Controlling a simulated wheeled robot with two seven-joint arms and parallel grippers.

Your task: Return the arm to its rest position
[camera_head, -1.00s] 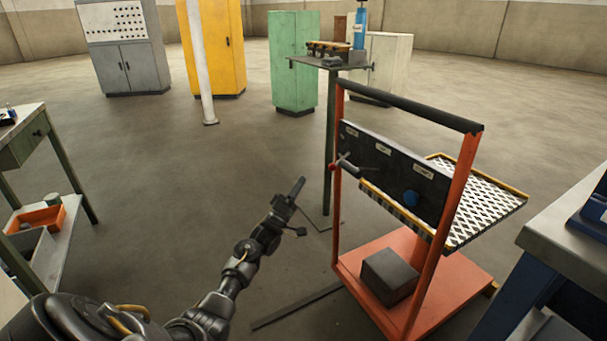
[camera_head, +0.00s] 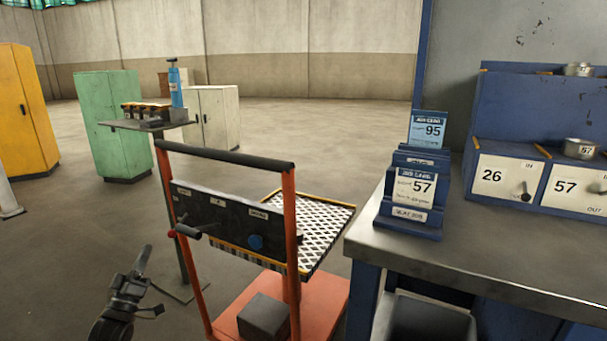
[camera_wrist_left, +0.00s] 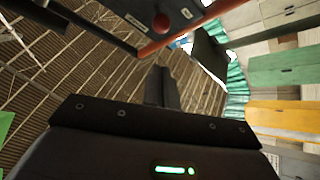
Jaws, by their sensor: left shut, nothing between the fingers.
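My left arm comes in at the lower left of the head view, and its gripper (camera_head: 139,268) points up and away over the bare floor. The gripper is shut and empty, left of the orange cart and apart from it. In the left wrist view the closed fingers (camera_wrist_left: 162,88) show dark in the middle, with nothing between them. My right gripper is in neither view.
The orange cart (camera_head: 290,225) with a black panel (camera_head: 225,222) and mesh tray (camera_head: 325,225) stands close right of the gripper. A steel bench (camera_head: 480,250) with card holders (camera_head: 412,190) is at right. Green (camera_head: 112,130) and yellow (camera_head: 22,110) cabinets stand behind.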

